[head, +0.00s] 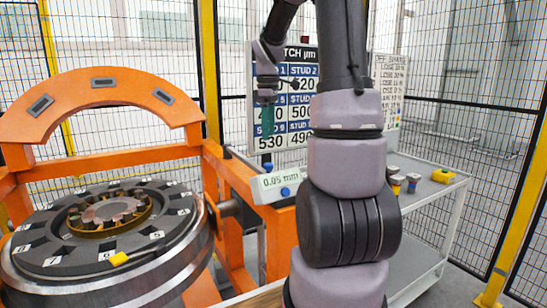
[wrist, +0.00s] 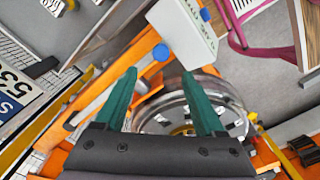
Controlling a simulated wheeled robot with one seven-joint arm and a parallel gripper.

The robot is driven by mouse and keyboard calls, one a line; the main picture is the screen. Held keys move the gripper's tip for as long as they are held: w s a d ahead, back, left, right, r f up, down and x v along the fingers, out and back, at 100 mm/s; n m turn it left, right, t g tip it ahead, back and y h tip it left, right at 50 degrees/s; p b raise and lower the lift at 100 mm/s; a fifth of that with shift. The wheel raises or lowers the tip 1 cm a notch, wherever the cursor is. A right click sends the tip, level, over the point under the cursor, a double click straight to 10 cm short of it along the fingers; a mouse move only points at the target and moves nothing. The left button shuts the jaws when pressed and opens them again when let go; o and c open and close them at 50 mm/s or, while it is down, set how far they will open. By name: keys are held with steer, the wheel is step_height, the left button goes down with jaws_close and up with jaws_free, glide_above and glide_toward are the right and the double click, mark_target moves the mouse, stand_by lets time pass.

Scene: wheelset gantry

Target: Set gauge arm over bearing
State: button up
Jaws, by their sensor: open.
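The bearing (head: 108,215), a brass-coloured ring with dark rollers, sits in the middle of the large round wheel (head: 160,272), which also shows partly behind my fingers in the wrist view (wrist: 235,100). A grey bar (wrist: 97,106) with a blue knob (wrist: 161,52) looks like the gauge arm; it lies along the orange frame, beside the white gauge box (head: 276,184) marked 0.05 mm. My gripper (head: 267,130) has green fingers pointing down, above and apart from the box. In the wrist view my gripper (wrist: 158,73) is open with nothing held; the knob appears beyond the fingertips.
An orange arch (head: 105,88) stands behind the wheel. A board of stud values (head: 295,130) stands behind my arm. A grey cart (head: 420,190) with small items is at right. Mesh fencing (head: 450,60) encloses the area.

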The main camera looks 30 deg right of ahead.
mark_target(268, 164)
step_height(268, 164, down, 10)
steer(key=shift+f, duration=0.1)
stand_by(0.4)
jaws_close()
steer(key=shift+a, duration=0.1)
stand_by(1.2)
